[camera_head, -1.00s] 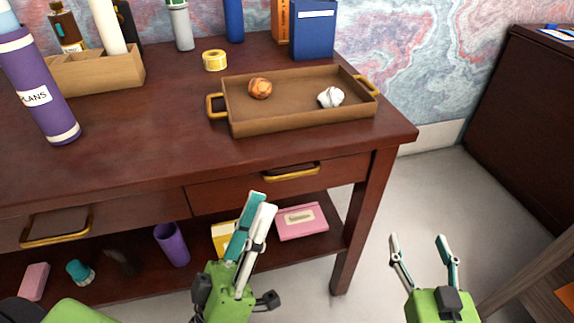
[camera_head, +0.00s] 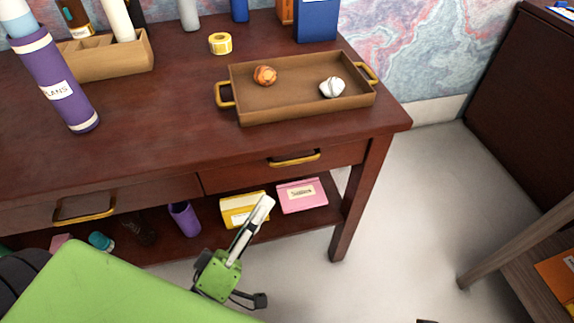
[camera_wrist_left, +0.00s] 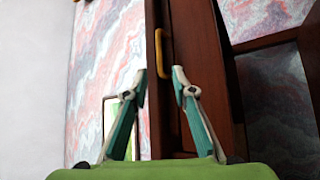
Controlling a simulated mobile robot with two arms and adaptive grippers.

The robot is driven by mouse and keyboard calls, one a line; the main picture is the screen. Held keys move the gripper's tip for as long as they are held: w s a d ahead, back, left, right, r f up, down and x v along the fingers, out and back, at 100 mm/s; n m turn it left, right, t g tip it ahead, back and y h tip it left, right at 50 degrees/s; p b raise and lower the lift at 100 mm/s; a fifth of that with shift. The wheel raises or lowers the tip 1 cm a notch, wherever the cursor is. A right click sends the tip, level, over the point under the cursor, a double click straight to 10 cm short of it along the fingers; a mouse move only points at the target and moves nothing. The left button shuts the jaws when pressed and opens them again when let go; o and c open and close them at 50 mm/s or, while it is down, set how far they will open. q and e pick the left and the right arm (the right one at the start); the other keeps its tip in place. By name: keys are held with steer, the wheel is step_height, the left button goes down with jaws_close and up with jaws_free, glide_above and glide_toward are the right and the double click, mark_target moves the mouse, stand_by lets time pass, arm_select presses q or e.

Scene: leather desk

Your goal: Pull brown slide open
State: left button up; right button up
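The dark brown desk has two drawers that look shut. The right drawer (camera_head: 235,178) has a gold handle (camera_head: 295,160), and the left drawer (camera_head: 150,195) has another gold handle (camera_head: 84,211). My left gripper (camera_head: 266,203) is in front of the right drawer, below its handle in the head view. In the left wrist view my left gripper (camera_wrist_left: 159,76) is open and empty, with its two fingertips apart. A gold handle (camera_wrist_left: 164,53) on dark wood shows ahead, between and beyond the fingertips, apart from them. My right gripper is out of view.
A brown tray (camera_head: 300,108) with an orange ball and a white ball sits on the desk above the right drawer. A purple bottle (camera_head: 58,85) stands at left. The lower shelf holds a yellow box (camera_head: 238,210) and a pink box (camera_head: 302,196).

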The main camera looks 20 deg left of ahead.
arm_select(q)
steer(key=x, duration=0.9)
steer(key=shift+w+d+r, duration=0.1)
steer(key=shift+w, duration=0.2)
